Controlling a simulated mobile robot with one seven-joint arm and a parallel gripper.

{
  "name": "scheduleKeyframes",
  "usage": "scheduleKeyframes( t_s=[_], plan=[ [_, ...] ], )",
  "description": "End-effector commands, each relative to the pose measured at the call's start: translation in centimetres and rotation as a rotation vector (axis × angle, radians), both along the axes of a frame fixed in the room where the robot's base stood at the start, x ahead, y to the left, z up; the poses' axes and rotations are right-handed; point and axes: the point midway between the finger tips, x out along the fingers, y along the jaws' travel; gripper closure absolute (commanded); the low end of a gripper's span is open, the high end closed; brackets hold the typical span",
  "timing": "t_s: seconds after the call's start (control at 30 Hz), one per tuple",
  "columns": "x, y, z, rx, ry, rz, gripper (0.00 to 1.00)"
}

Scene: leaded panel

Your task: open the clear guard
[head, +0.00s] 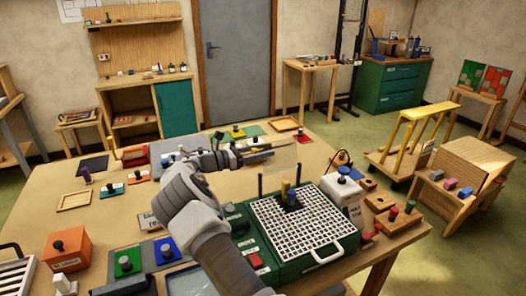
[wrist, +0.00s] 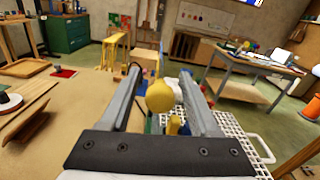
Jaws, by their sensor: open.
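The green machine (head: 262,243) stands near the table's front right, with a white grid (head: 300,222) on top and a white handle (head: 327,254) at its front edge. I cannot clearly make out a clear guard; a faint see-through sheet may stand by the dark posts (head: 261,181) behind the grid. My gripper (head: 268,152) is open, above the table, behind and left of the grid. In the wrist view, a yellow round-ended piece (wrist: 159,96) shows between the fingers in the picture; I cannot tell its depth. The grid (wrist: 232,130) and handle (wrist: 264,149) appear at lower right.
A wooden block with coloured pegs (head: 396,217) lies farther right. Orange (head: 69,249), green and blue button boxes sit at the front left.

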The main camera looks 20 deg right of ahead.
Motion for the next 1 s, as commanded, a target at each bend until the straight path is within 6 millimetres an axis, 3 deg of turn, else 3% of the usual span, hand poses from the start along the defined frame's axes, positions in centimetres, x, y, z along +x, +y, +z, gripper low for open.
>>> scheduleKeyframes(
  t_s=[0.17, 0.63, 0.8, 1.0],
  plan=[
    [0.0, 3.1, -0.3, 0.002, -0.003, 0.005, 0.38],
    [-0.4, 14.1, -0.3, 0.002, -0.002, 0.005, 0.38],
    [-0.5, 16.2, -0.1, 0.001, -0.001, 0.003, 0.38],
    [-0.6, 17.0, -0.1, 0.001, 0.000, 0.001, 0.38]
  ],
)
